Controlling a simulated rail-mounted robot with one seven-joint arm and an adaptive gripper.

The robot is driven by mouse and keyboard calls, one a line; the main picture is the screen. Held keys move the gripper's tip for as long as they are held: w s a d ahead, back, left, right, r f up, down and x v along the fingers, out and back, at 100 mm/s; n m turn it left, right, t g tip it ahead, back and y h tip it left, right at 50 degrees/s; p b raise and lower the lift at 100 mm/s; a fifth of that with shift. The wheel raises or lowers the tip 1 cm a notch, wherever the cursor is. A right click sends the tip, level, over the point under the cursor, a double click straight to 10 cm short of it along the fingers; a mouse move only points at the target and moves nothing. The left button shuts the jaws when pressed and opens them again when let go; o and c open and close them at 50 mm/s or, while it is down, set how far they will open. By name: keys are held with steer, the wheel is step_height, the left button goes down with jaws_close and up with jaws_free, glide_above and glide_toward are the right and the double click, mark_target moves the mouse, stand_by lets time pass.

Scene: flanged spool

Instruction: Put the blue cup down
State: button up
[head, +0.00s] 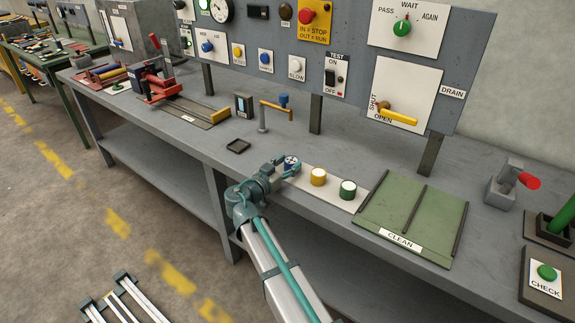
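The blue cup (291,162) is at the left end of a pale strip (333,198) on the grey bench, in line with a yellow cup (318,177) and a green cup (347,190). Its top looks white with dark marks. My gripper (285,166) reaches in from the lower left, with its teal fingers at the blue cup's near side and around it. The gripper hides the cup's lower part. I cannot tell whether the fingers press on the cup, or whether its base touches the strip.
A green board (412,218) marked CLEAN with dark rails lies to the right. A small dark tray (238,146) and a post with a yellow lever (274,108) stand behind left. The upright control panel (346,75) is at the back.

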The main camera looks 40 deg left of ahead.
steer(key=shift+o, duration=1.1)
steer(key=shift+r, duration=0.1)
steer(key=shift+r+p, duration=0.1)
steer(key=shift+p, duration=0.2)
steer(key=shift+s, duration=0.15)
steer(key=s+b, duration=0.1)
steer(key=s, duration=1)
steer(key=shift+s+d+r, duration=0.15)
steer(key=shift+s+r, duration=0.15)
steer(key=shift+s, duration=0.05)
